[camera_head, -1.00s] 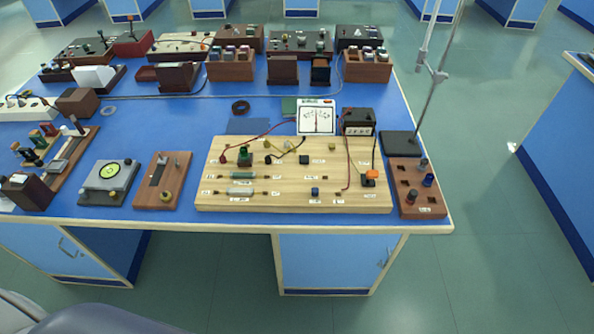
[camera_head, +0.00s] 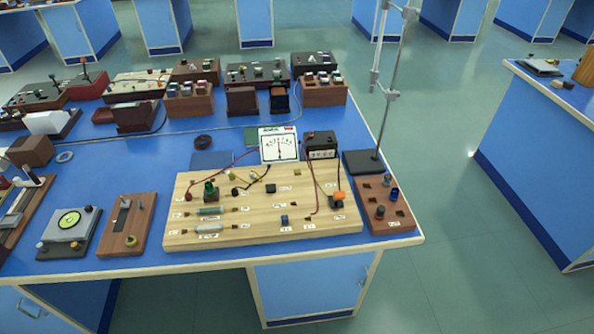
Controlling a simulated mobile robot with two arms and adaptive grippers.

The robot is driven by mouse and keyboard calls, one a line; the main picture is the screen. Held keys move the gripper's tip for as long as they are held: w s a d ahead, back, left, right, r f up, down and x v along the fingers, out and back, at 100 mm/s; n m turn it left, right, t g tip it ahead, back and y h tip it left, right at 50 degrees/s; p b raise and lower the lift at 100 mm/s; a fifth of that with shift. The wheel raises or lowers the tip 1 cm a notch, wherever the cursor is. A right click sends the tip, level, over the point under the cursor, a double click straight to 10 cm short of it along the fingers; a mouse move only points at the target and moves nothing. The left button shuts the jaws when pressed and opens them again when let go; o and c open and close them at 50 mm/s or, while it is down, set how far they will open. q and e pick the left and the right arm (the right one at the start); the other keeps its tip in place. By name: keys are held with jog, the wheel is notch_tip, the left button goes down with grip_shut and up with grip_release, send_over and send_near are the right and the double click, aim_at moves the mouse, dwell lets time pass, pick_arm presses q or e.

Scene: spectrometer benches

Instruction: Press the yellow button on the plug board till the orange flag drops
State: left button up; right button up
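The plug board (camera_head: 182,231) is a pale wooden slab near the front edge of the blue bench, with labels, wires and several small parts on it. A small yellow piece (camera_head: 297,171), possibly the yellow button, is at its upper right; it is too small to tell for sure. An orange piece (camera_head: 339,196), likely the flag, sits on a small black block at the board's right side. I cannot tell clearly whether it is raised. Neither of my grippers is in view.
A white-faced meter (camera_head: 279,146) and a black box (camera_head: 320,145) stand behind the board. A brown block with knobs (camera_head: 392,225) is at its right, with a tall stand (camera_head: 384,100) behind. A brown board (camera_head: 124,223) lies left. Open floor (camera_head: 455,230) separates the benches.

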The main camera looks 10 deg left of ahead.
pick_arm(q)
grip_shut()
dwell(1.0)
